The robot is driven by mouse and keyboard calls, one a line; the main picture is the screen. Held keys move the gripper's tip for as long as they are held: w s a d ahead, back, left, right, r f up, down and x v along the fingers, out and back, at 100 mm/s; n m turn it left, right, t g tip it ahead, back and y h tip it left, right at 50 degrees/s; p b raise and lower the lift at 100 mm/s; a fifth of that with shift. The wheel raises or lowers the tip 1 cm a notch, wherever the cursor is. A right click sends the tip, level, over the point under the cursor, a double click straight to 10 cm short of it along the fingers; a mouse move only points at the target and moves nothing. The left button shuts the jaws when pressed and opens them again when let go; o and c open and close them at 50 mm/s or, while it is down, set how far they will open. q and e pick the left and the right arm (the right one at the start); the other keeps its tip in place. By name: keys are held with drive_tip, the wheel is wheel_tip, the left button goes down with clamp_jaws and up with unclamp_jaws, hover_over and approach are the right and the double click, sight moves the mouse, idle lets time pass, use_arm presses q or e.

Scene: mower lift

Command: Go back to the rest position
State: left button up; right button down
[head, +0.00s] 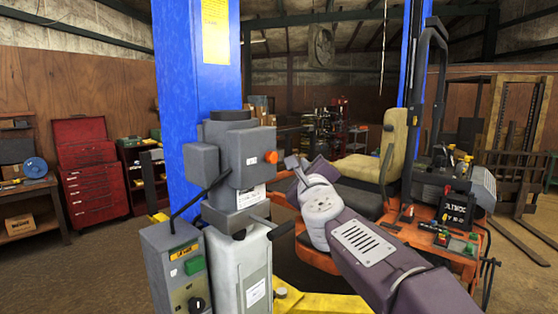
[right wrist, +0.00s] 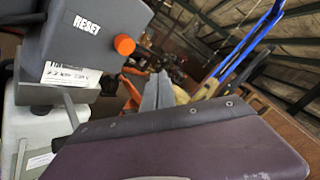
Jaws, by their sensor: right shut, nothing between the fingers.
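My right arm comes in from the lower right of the head view. Its gripper (head: 294,164) is shut and empty, just right of the orange button (head: 270,157) on the grey box of the lift, apart from it by a small gap. In the right wrist view the shut grey fingers (right wrist: 158,92) point away into the room. The grey box with the word RESET (right wrist: 87,26) and its orange button (right wrist: 124,45) stand to their left, not touching them. My left gripper is not in view.
The blue lift column (head: 200,70) rises behind the grey box. The orange mower (head: 430,248) with a tan seat (head: 393,140) is behind my right arm. A red tool chest (head: 92,170) stands at left. Floor at left is clear.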

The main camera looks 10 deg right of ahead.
drive_tip(key=s+f+n+g+y+b, duration=0.1)
drive_tip(key=s+f+n+g+b, duration=0.4)
drive_tip(key=f, duration=1.3)
drive_tip(key=f+n+g+y+b, duration=0.25)
drive_tip(key=f+n, duration=0.35)
drive_tip(key=f, duration=1.2)
drive_tip(key=s+f+n+g, duration=0.5)
drive_tip(key=s+f+n, duration=0.3)
drive_tip(key=s+f, duration=0.2)
drive_tip(key=s+f+n+g+b, duration=0.1)
drive_tip(key=s+f+n+g, duration=0.4)
drive_tip(key=s+f+n, duration=0.3)
drive_tip(key=s+f, duration=0.3)
drive_tip(key=s, duration=0.4)
drive_tip(key=shift+s+n+h, duration=0.2)
drive_tip(key=shift+n+h, duration=0.1)
drive_tip(key=shift+h, duration=0.05)
drive_tip(key=shift+a, duration=0.1)
